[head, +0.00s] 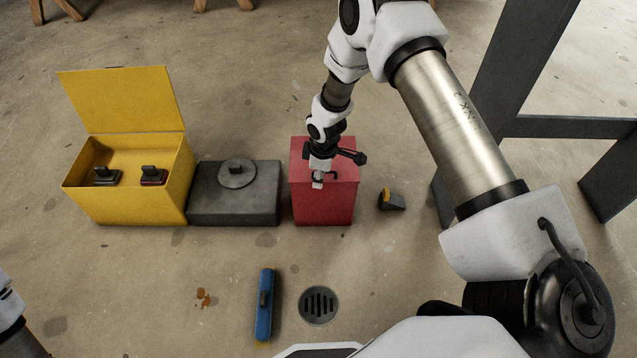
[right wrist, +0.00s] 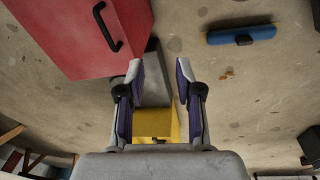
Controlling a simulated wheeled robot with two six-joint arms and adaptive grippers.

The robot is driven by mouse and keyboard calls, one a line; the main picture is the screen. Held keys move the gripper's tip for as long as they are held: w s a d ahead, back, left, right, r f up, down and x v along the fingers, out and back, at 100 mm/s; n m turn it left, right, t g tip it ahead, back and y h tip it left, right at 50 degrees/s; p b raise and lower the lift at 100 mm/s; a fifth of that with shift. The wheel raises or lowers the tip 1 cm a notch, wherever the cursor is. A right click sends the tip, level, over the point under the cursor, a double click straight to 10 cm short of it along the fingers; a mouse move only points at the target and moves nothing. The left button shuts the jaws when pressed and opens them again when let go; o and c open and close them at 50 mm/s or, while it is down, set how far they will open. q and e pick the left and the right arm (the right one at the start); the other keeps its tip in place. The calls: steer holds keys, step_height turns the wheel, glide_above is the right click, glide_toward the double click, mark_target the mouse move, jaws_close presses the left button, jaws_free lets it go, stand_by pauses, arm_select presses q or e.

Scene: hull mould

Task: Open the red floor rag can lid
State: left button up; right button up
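The red floor rag can (head: 323,207) stands on the concrete floor at mid-picture in the head view, and its lid looks shut. A black bar handle (right wrist: 108,27) shows on its red surface (right wrist: 60,40) in the right wrist view. My right gripper (head: 318,178) is over the can's top in the head view and partly hides it. In the right wrist view its two fingers (right wrist: 160,75) are apart with nothing between them, and the handle is off to their upper left, not touched. Only a piece of my left arm shows at the head view's left edge; its gripper is out of view.
Left of the can are a grey box (head: 232,207) with a round knob lid and an open yellow bin (head: 140,207). A small dark wedge (head: 392,201) lies to the right. A blue bar-shaped object (head: 264,305) and a floor drain (head: 319,305) are in front. Dark steel legs (head: 525,60) stand right.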

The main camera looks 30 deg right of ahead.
steer(key=w+d+f+n+h+b, duration=0.1)
steer(key=w+d+f+n+b, duration=0.1)
steer(key=w+d+b, duration=0.3)
steer(key=f, duration=0.2)
steer(key=w+f+b, duration=0.1)
steer(key=f, duration=0.1)
steer(key=w+f, duration=0.1)
steer(key=f, duration=0.1)
steer(key=shift+w+d+f, duration=0.1)
steer(key=shift+d+f, duration=0.15)
steer(key=shift+d, duration=0.15)
arm_select(q)
step_height(320, 180, down, 10)
steer(key=shift+r, duration=0.1)
arm_select(e)
steer(key=shift+c, duration=0.3)
jaws_close()
